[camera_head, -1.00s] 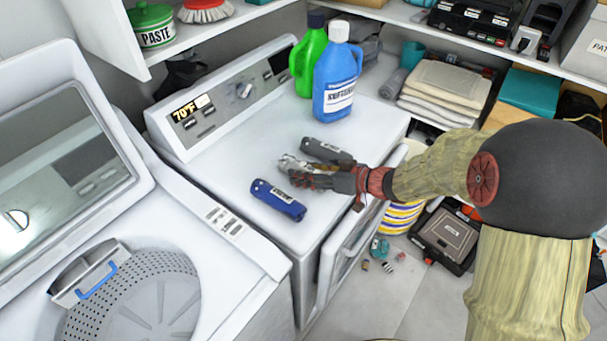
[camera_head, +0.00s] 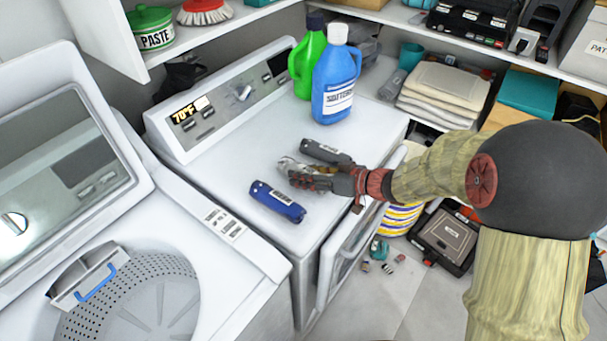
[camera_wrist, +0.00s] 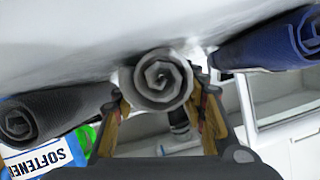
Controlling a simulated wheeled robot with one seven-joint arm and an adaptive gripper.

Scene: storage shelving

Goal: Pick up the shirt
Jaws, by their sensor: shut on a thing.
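A light grey rolled shirt (camera_wrist: 160,80) sits between the two fingers of my gripper (camera_wrist: 160,105) in the wrist view, its spiral end facing the camera. In the head view my gripper (camera_head: 305,176) is low over the white machine top, shut on this roll, whose pale end (camera_head: 286,164) shows past the fingers. The roll appears to be at the surface; any gap cannot be told. A blue rolled shirt (camera_head: 277,201) lies in front of the gripper and a dark grey rolled shirt (camera_head: 325,150) lies just behind it. Both also flank the gripper in the wrist view.
A blue softener bottle (camera_head: 335,85) and a green bottle (camera_head: 304,65) stand at the back of the machine top. An open-lidded washer (camera_head: 130,290) is at left. Shelves with folded towels (camera_head: 445,85) stand at right. The machine's front left top is clear.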

